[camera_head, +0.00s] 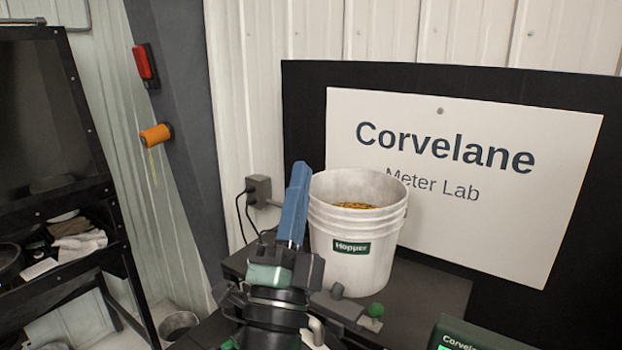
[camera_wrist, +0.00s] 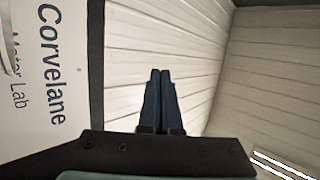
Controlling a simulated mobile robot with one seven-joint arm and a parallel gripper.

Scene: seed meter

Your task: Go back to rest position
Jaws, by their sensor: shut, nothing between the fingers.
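My gripper (camera_head: 300,172) shows in the head view as a blue pair of fingers pointing up, just left of the white hopper bucket. In the wrist view, my gripper (camera_wrist: 160,72) has its two dark blue fingers side by side, shut and empty, with only wall panels beyond them. My dark arm below the gripper hides part of the bench in the head view.
The white bucket (camera_head: 358,245), labelled Hopper, holds yellow-brown grain on a dark bench (camera_head: 440,288). A green device (camera_head: 470,338) sits at bottom right. A Corvelane sign (camera_head: 460,220) stands behind; it also shows in the wrist view (camera_wrist: 65,75). A black shelf (camera_head: 95,150) stands at left.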

